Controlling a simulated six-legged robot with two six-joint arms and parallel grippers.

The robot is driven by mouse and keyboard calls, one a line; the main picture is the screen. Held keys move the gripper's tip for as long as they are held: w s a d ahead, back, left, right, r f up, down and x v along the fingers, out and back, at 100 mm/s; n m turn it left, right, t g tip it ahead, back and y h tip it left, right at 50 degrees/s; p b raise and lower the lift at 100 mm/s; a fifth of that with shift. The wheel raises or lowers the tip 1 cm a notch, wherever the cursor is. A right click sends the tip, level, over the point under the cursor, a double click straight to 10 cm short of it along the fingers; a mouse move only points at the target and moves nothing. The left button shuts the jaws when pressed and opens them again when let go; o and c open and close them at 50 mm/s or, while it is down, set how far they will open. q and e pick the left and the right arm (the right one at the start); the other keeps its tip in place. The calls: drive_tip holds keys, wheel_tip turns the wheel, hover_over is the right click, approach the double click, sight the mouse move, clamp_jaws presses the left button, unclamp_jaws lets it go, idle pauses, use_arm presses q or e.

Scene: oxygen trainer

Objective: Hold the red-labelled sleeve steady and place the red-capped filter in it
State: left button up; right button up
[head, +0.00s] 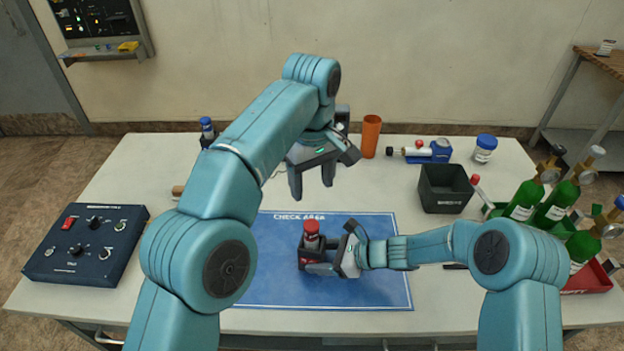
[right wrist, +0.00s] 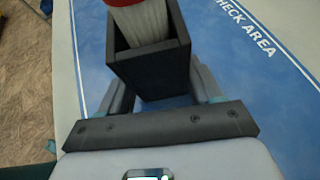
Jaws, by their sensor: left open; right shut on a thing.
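The sleeve (head: 305,262) is a dark, open-topped box with a red label, standing on the blue mat (head: 370,285). It also shows in the right wrist view (right wrist: 150,75). My right gripper (head: 313,266) is shut on the sleeve, one finger on each side. The red-capped filter (head: 311,236) stands upright in the sleeve's mouth, its cap above the rim. In the right wrist view its white pleated body (right wrist: 142,22) goes down inside the walls; its lower end is hidden. My left gripper (head: 312,185) is open and empty, above and behind the filter, apart from it.
An orange cup (head: 371,137) and a blue-lidded jar (head: 485,148) stand at the back. A dark control box (head: 87,245) lies left.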

drive_tip(key=o, duration=0.9)
